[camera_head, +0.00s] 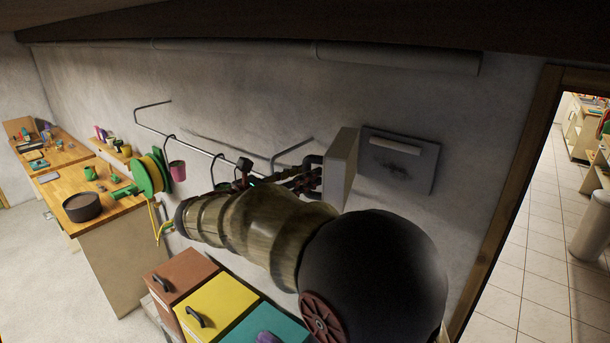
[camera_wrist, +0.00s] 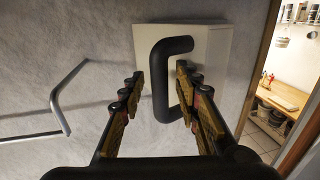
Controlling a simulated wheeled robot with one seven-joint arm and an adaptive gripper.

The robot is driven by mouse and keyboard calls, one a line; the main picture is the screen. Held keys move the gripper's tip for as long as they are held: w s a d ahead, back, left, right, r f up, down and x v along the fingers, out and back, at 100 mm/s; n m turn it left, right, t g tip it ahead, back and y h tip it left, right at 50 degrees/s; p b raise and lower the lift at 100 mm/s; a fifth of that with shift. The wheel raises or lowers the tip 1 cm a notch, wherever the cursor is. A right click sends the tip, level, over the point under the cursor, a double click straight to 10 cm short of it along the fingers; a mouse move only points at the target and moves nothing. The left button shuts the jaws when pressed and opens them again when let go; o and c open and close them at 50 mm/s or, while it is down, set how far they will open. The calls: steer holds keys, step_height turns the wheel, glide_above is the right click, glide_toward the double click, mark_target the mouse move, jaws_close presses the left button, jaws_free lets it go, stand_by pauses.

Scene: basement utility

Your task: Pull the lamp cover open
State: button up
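The pale box-like lamp cover (camera_head: 342,168) stands out from the wall just left of a grey plate (camera_head: 398,170) with a white strip on it. In the wrist view, the cover (camera_wrist: 215,48) shows a pale face with a black C-shaped handle (camera_wrist: 160,82). My gripper (camera_wrist: 160,88) is open, with one finger on each side of the handle's upright bar. A gap shows between the left finger and the bar; the right finger looks close to it. In the head view, my arm hides part of my gripper (camera_head: 308,172) and the handle.
A metal rail (camera_head: 205,146) with hooks and a pink cup (camera_head: 177,170) runs along the wall to the left. Brown, yellow and teal bins (camera_head: 215,305) stand below my arm. A wooden door frame (camera_head: 508,190) is at the right. A workbench (camera_head: 110,205) stands at the left.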

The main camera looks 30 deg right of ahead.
steer(key=v, duration=1.1)
steer(key=shift+a, duration=0.25)
steer(key=shift+s, duration=0.2)
steer(key=shift+c, duration=0.6)
